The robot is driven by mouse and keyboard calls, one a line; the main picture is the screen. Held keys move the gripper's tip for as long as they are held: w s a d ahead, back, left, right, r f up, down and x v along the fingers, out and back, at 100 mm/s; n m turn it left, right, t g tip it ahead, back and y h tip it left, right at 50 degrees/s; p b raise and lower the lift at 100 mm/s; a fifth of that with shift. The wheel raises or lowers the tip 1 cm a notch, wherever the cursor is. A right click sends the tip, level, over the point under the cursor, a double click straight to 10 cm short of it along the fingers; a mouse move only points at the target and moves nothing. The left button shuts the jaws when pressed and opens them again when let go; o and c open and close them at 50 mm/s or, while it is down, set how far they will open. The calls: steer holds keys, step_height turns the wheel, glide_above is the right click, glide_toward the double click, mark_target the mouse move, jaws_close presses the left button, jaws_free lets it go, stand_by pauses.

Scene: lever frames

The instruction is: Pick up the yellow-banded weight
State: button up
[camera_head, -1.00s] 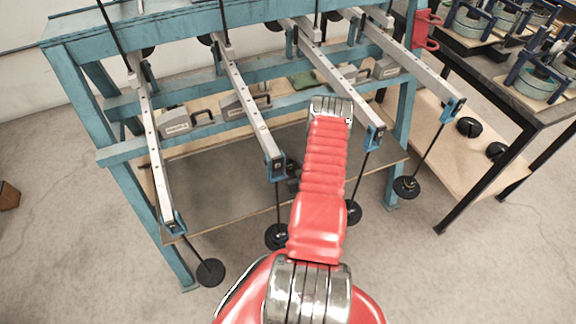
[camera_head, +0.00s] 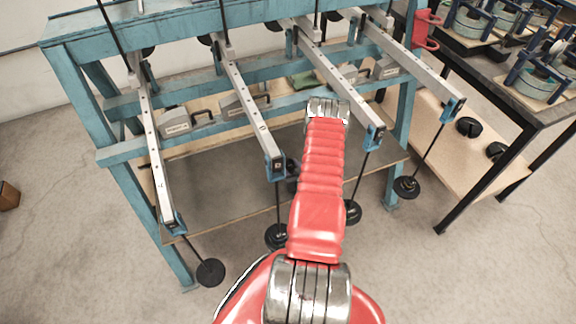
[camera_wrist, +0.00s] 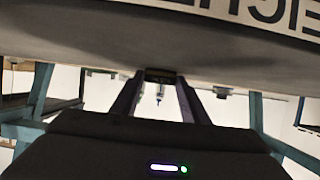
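Several grey block weights with black handles sit on the rack's blue rails; one is at the left (camera_head: 175,122), one in the middle (camera_head: 236,104). No yellow band shows on any thing in view. In the head view my gripper is mostly hidden behind my red arm. In the wrist view my gripper (camera_wrist: 160,78) has its two fingers apart, with a small dark piece between their tips. A large grey body with lettering (camera_wrist: 90,45) fills the top, very close to the fingertips. Whether they touch or grip anything is unclear.
A blue steel rack (camera_head: 75,60) carries long metal levers (camera_head: 245,95) with round black weights (camera_head: 210,272) hanging from rods, some close beside my arm.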

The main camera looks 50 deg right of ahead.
mark_target(290, 166)
steer(key=c, duration=0.6)
steer(key=shift+r, duration=0.15)
step_height(290, 166, up, 10)
stand_by(0.6)
stand_by(0.5)
steer(key=shift+r, duration=1.35)
